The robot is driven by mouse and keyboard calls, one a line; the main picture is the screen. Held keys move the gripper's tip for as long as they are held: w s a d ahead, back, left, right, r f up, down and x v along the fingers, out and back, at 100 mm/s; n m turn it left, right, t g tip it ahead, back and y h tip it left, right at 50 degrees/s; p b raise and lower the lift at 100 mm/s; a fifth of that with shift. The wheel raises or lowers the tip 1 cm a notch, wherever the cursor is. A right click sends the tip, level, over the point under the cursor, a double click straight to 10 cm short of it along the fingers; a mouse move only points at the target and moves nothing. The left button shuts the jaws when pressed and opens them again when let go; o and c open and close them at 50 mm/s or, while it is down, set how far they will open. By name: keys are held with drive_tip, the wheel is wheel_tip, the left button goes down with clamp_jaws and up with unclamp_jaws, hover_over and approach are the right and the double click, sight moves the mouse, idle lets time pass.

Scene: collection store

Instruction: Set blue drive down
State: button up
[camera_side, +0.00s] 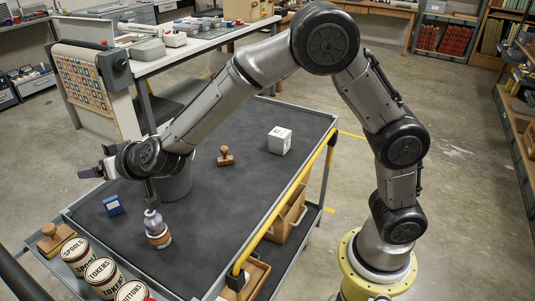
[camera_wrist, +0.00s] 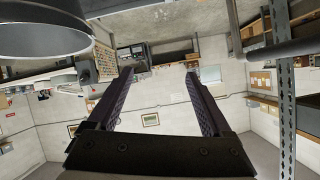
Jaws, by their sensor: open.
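A small blue block with a pale label, which looks like the blue drive (camera_side: 112,205), sits on the dark top of the cart (camera_side: 225,215), near its left edge. My gripper (camera_side: 93,162) is above it and slightly left, apart from it, with fingers pointing left. In the wrist view my gripper (camera_wrist: 143,78) has its two fingers spread, with nothing between them. The drive does not show in the wrist view.
A purple-grey figure on a wooden base (camera_side: 157,237) stands right of the drive. A wooden stamp (camera_side: 226,156) and white cube (camera_side: 280,141) are farther back. Labelled tins (camera_side: 101,274) and a yellow rail (camera_side: 283,205) edge the cart. The middle of the cart is clear.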

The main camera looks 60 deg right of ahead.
drive_tip(key=s+d+r+n+g+y, duration=0.1)
drive_tip(key=s+d+r+n+y, duration=0.1)
drive_tip(key=s+d+r, duration=0.4)
drive_tip(key=s+d+r+n+g+y, duration=0.1)
drive_tip(key=s+d+r+g, duration=0.15)
drive_tip(key=s, duration=0.55)
drive_tip(key=s+d+f+g+h, duration=0.1)
drive_tip(key=s+d, duration=0.5)
drive_tip(key=s, duration=0.6)
drive_tip(key=s+d+f+g+h, duration=0.2)
drive_tip(key=s+d+f, duration=0.2)
drive_tip(key=s, duration=0.9)
drive_tip(key=d, duration=0.2)
drive_tip(key=shift+d+f+g+h, duration=0.15)
drive_tip(key=shift+d+g+h, duration=0.15)
drive_tip(key=shift+g, duration=0.05)
